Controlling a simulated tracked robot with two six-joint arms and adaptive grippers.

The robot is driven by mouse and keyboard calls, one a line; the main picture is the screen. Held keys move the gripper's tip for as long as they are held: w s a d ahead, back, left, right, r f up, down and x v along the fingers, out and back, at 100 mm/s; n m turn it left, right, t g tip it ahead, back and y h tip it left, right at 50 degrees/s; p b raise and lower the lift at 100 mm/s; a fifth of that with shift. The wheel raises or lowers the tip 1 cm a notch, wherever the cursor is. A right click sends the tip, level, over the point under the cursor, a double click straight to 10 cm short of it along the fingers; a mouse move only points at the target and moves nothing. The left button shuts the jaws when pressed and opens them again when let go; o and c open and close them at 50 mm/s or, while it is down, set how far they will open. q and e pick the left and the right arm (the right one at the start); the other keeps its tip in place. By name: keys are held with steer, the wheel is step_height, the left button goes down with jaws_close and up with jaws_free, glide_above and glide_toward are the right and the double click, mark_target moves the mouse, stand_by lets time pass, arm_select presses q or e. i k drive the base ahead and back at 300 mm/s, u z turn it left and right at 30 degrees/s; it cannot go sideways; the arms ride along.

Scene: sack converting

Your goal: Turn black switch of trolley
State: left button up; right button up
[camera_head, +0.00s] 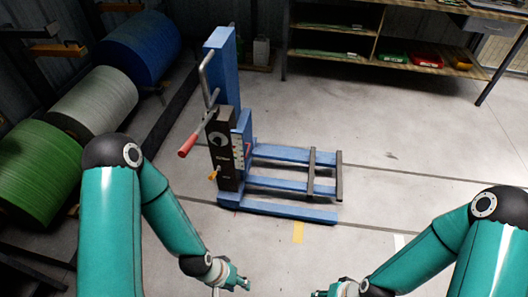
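The blue trolley (290,184) stands on the floor in the middle, its forks pointing right. A black box (229,172) is fixed to its upright, with a pale round mark on its face. A small yellow-orange part sticks out low on the box. I cannot make out the black switch clearly against the black box. My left gripper (236,284) is at the bottom edge, in front of the trolley and apart from it. My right gripper (332,292) is at the bottom edge, right of the left one, mostly cut off. The opening of neither gripper can be read.
A red-handled crank (188,146) and a grey bar handle (207,75) stick out left of the trolley upright. Green, white and blue rolls (95,102) line the left side. A wooden workbench (385,67) stands at the back. The floor right of the trolley is clear.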

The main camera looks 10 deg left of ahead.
mark_target(218, 140)
steer(key=k, duration=1.3)
steer(key=u, duration=0.3)
steer(key=i, duration=1.1)
steer(key=u, duration=0.4)
steer(key=i, duration=0.75)
steer(key=z, duration=0.1)
